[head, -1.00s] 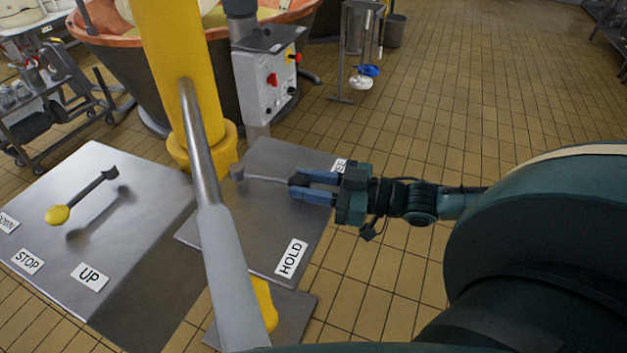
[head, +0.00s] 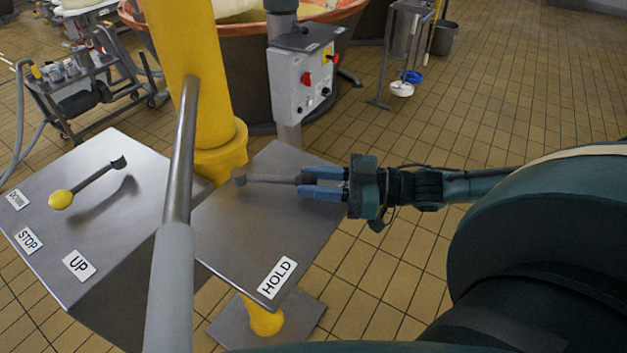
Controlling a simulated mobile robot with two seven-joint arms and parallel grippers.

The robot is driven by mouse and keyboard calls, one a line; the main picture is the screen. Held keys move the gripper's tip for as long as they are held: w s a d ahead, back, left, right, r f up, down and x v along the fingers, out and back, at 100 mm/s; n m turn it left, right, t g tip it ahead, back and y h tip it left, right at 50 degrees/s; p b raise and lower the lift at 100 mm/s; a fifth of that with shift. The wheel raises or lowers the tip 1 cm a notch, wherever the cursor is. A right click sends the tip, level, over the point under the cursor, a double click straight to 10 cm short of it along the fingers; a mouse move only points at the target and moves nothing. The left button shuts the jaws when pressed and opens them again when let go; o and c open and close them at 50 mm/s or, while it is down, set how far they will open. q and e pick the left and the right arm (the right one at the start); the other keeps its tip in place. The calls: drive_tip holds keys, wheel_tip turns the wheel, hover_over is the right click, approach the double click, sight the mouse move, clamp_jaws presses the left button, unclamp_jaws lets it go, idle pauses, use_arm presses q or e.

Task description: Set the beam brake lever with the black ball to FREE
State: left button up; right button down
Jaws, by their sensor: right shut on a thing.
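The brake lever is a thin grey rod (head: 268,179) on a grey panel (head: 262,220). It runs from a pivot at the panel's left side to the right. My right gripper (head: 306,182) is shut on the lever's end, its blue fingers around the dark ball, which is mostly hidden. The white HOLD label (head: 277,277) is at the panel's near corner, clear of the lever. The FREE label cannot be read; the gripper covers that far right part of the panel. My left gripper is out of view.
A yellow post (head: 192,80) with a grey bar (head: 175,230) stands left of the panel. A second panel (head: 125,215) carries a yellow-ball lever (head: 90,184) and DOWN, STOP and UP labels. A control box (head: 305,82) stands behind. Tiled floor is open to the right.

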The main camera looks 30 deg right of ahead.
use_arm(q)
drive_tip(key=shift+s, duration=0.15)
use_arm(e)
drive_tip(key=shift+w+d+g, duration=0.15)
drive_tip(key=shift+w+g, duration=0.05)
drive_tip(key=shift+g, duration=0.1)
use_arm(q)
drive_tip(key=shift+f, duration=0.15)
use_arm(e)
drive_tip(key=c, duration=1.1)
unclamp_jaws()
drive_tip(key=shift+s+d+p, duration=0.35)
drive_tip(key=shift+s+d, duration=0.1)
use_arm(q)
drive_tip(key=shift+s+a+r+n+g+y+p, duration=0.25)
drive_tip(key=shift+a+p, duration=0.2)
drive_tip(key=shift+p, duration=0.7)
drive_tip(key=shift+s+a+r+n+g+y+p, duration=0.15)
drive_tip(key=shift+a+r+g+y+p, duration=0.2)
drive_tip(key=shift+p, duration=0.8)
use_arm(e)
drive_tip(key=v, duration=1.1)
drive_tip(key=shift+s+d+f, duration=0.15)
drive_tip(key=shift+d, duration=0.25)
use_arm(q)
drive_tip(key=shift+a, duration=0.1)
